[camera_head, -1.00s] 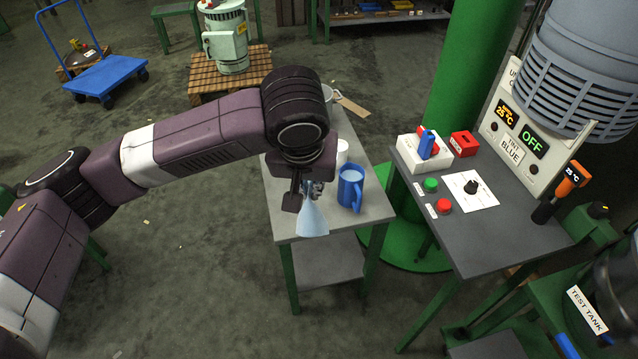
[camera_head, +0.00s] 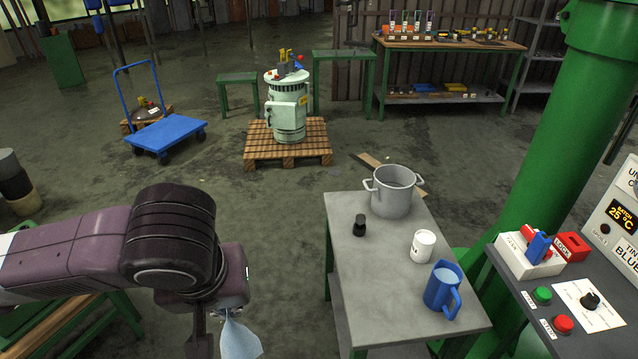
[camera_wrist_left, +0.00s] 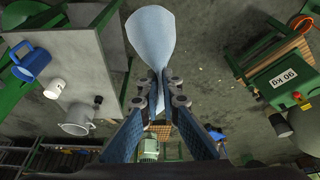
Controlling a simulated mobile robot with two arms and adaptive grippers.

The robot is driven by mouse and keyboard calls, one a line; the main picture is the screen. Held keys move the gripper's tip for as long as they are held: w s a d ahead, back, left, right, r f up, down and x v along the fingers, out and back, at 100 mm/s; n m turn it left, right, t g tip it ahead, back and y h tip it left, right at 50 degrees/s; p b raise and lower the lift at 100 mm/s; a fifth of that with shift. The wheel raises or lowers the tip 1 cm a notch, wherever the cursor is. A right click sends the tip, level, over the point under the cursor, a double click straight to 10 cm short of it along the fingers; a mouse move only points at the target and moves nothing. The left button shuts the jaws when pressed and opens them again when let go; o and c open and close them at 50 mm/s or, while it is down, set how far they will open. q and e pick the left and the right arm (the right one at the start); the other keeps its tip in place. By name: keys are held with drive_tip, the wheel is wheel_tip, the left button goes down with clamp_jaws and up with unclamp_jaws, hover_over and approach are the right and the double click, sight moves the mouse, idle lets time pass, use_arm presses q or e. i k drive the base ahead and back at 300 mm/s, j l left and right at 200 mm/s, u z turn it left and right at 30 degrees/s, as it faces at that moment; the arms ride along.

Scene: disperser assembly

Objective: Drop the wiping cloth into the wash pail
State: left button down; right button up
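The light blue wiping cloth (camera_head: 239,341) hangs from my left gripper (camera_head: 222,312), to the left of the grey table in the head view. In the left wrist view the gripper's fingers (camera_wrist_left: 161,88) are closed on the gathered cloth (camera_wrist_left: 151,38), which spreads out beyond the fingertips. A grey two-handled pot (camera_head: 392,193), the only pail-like vessel I see, stands upright at the far end of the table, well apart from the cloth. It also shows at the left in the wrist view (camera_wrist_left: 77,118). My right gripper is not in view.
The grey table (camera_head: 350,285) also bears a blue jug (camera_head: 441,288), a white cup (camera_head: 423,246) and a small black object (camera_head: 359,226). A control bench with a red button (camera_head: 563,323) and a green column (camera_head: 572,130) stand at the right. Floor beyond the table's left edge is open.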

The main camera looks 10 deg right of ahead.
sight(392, 190)
drive_tip(key=i+j+u, duration=0.55)
drive_tip(key=i+u, duration=0.25)
drive_tip(key=i, duration=0.15)
drive_tip(key=i+z, duration=0.25)
drive_tip(key=z, duration=0.15)
drive_tip(key=i+z, duration=0.35)
drive_tip(key=i+j+z, duration=0.1)
drive_tip(key=z, duration=0.3)
drive_tip(key=i+z, duration=0.1)
drive_tip(key=z, duration=0.3)
drive_tip(key=i+z, duration=0.15)
drive_tip(key=z, duration=0.25)
drive_tip(key=i+z, duration=0.15)
drive_tip(key=z, duration=0.25)
drive_tip(key=i+j+z, duration=0.1)
drive_tip(key=z, duration=0.3)
drive_tip(key=i+z, duration=0.25)
drive_tip(key=i+j+z, duration=0.15)
drive_tip(key=z, duration=0.15)
